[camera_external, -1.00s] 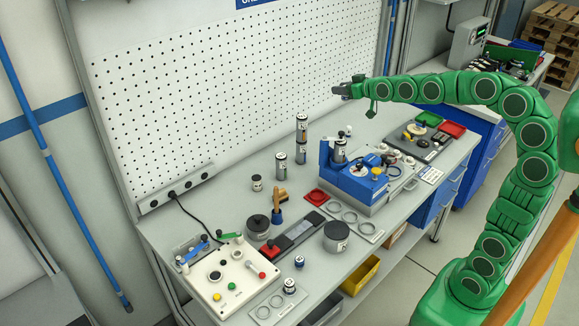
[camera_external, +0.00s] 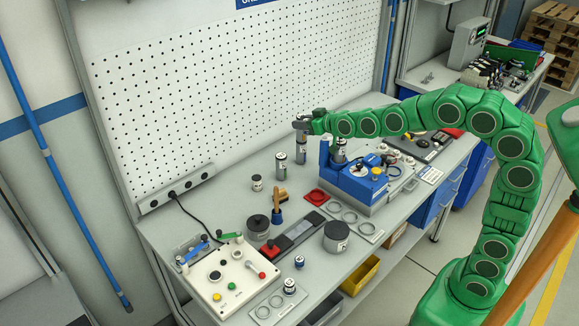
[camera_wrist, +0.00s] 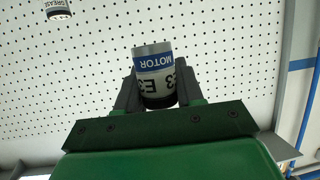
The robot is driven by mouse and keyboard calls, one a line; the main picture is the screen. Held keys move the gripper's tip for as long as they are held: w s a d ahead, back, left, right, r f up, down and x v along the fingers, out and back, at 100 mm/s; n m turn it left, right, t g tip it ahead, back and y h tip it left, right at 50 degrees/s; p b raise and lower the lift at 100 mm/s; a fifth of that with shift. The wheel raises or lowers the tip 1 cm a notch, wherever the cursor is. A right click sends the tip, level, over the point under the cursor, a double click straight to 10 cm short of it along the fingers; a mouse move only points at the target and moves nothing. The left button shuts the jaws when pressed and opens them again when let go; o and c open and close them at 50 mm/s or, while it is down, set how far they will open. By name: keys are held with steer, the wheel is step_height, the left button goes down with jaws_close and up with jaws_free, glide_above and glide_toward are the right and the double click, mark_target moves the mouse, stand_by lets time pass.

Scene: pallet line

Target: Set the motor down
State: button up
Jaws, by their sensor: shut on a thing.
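The motor (camera_wrist: 153,62) is a short silver cylinder with a blue and white label reading MOTOR, upside down in the wrist view. It sits between the two dark fingers of my gripper (camera_wrist: 155,95), which is shut on it. In the external view my gripper (camera_external: 301,124) is at the top of an upright silver column near the pegboard at the back of the bench. The lower cylinder (camera_external: 301,152) of that column stands on the bench just below the gripper. The fingers largely hide the upper part, so any gap between the two is unclear.
Another silver cylinder (camera_external: 281,165) stands to the left. A blue fixture (camera_external: 362,183) is close on the right. Ring holders (camera_external: 350,217), a grey round can (camera_external: 336,236) and a control box (camera_external: 228,275) lie nearer. The bench between column and pegboard is bare.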

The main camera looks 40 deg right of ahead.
steer(key=s+a+f, duration=0.2)
steer(key=a+f, duration=0.2)
steer(key=a, duration=0.3)
steer(key=s+a+f+y, duration=0.15)
steer(key=a+f, duration=0.25)
steer(key=a, duration=0.4)
steer(key=s+a+f+h, duration=0.1)
steer(key=s+a+f, duration=0.25)
steer(key=a, duration=0.35)
steer(key=s+a+f, duration=0.5)
steer(key=s+a, duration=0.2)
steer(key=s, duration=0.1)
steer(key=s+a+f+n, duration=0.1)
steer(key=s+a+f, duration=0.5)
steer(key=s+a, duration=0.2)
steer(key=shift+s+a+f+y, duration=0.25)
steer(key=shift+s+a+y, duration=0.1)
steer(key=shift+s, duration=0.1)
steer(key=shift+f, duration=0.1)
steer(key=shift+f, duration=4.75)
steer(key=shift+f, duration=0.1)
steer(key=o, duration=1.1)
steer(key=shift+c, duration=0.2)
